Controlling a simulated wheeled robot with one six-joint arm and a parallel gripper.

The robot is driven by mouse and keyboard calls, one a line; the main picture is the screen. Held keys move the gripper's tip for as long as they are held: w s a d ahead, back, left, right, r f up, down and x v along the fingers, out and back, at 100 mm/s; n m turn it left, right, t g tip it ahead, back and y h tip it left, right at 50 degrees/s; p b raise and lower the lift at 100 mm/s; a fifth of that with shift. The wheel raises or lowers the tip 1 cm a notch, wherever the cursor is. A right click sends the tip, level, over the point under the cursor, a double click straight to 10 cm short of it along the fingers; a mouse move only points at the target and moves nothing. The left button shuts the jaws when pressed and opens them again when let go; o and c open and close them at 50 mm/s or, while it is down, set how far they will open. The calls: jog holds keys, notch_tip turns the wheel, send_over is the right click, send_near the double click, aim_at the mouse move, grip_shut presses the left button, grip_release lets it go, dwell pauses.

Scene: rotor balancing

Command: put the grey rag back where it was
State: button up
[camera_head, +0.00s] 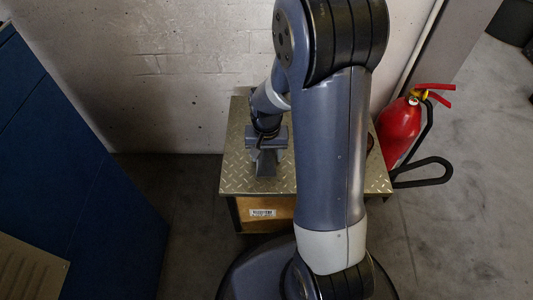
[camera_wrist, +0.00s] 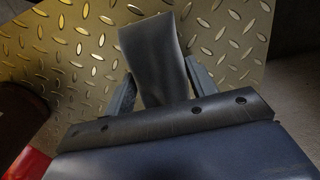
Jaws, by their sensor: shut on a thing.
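The grey rag (camera_wrist: 154,48) shows in the wrist view as a flat, folded strip reaching out between the two fingers of my gripper (camera_wrist: 161,72). The gripper is shut on it. In the head view my gripper (camera_head: 267,142) points down over the left part of a stand with a diamond-plate metal top (camera_head: 235,175). The rag (camera_head: 266,163) shows there as a small grey patch below the fingers. I cannot tell whether the rag touches the plate. My arm hides the middle of the top.
A red fire extinguisher (camera_head: 399,132) stands right of the stand, with a black curved bar (camera_head: 428,170) beside it. A blue cabinet (camera_head: 75,180) fills the left. A wooden box with a label (camera_head: 262,212) sits under the top. The wall is close behind.

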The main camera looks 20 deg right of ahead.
aim_at(267, 153)
jog(key=o, duration=0.9)
jog(key=shift+f, duration=0.1)
notch_tip(267, 153, up, 12)
jog(key=p, duration=0.5)
jog(key=shift+r, duration=0.2)
